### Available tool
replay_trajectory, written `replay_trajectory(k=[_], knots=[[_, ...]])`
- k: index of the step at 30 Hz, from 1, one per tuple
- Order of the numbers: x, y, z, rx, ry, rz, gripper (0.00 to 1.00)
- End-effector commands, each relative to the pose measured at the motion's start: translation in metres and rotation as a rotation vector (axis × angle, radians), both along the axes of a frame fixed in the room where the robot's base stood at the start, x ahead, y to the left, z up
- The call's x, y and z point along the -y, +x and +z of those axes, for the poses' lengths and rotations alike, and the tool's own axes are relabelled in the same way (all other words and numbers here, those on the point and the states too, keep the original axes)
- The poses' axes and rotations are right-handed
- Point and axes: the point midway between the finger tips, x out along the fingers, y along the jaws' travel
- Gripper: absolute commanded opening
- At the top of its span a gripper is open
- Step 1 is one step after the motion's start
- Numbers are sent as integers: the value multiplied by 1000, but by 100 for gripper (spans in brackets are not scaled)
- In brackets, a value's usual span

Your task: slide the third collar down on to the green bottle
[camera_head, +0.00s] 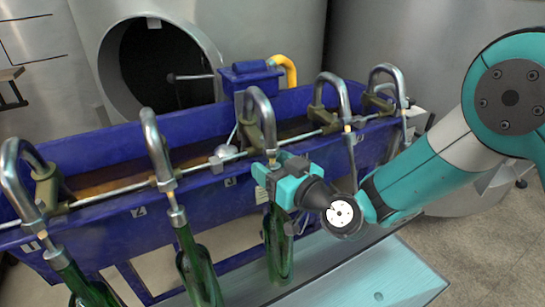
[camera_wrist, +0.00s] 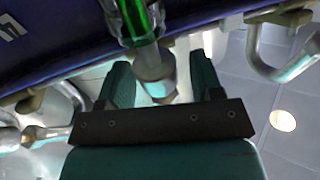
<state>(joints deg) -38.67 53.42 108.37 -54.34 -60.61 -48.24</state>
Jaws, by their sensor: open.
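The green bottle (camera_head: 277,245) hangs upright under the third spout (camera_head: 258,112) from the left. Its upper part is hidden behind my gripper (camera_head: 275,172) in the head view. In the wrist view the bottle's green glass (camera_wrist: 138,16) shows at the top. The pale metal collar (camera_wrist: 153,62) shows next to the glass, between the two teal fingers of my gripper (camera_wrist: 161,78). The fingers stand apart on either side of it, with gaps visible. I cannot tell whether the collar touches the bottle's mouth.
A blue trough (camera_head: 105,150) carries a row of bent metal spouts along a rail. Other green bottles (camera_head: 197,265) hang under the spouts to the left. A pale teal surface (camera_head: 375,280) lies below right. Large steel tanks (camera_head: 285,30) stand behind.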

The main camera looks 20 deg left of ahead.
Motion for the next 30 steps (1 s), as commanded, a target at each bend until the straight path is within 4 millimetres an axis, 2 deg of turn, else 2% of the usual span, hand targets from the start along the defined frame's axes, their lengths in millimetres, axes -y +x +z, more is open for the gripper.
replay_trajectory(k=[7, 8, 12, 19, 30], knots=[[-1, 1, -1, 0, 0, 0, 60], [-1, 0, -1, 0, 0, 0, 55], [0, 1, -1, 0, 0, 0, 26], [0, 0, -3, 1, -1, -1, 26], [4, -2, -30, 1, -1, -2, 26]])
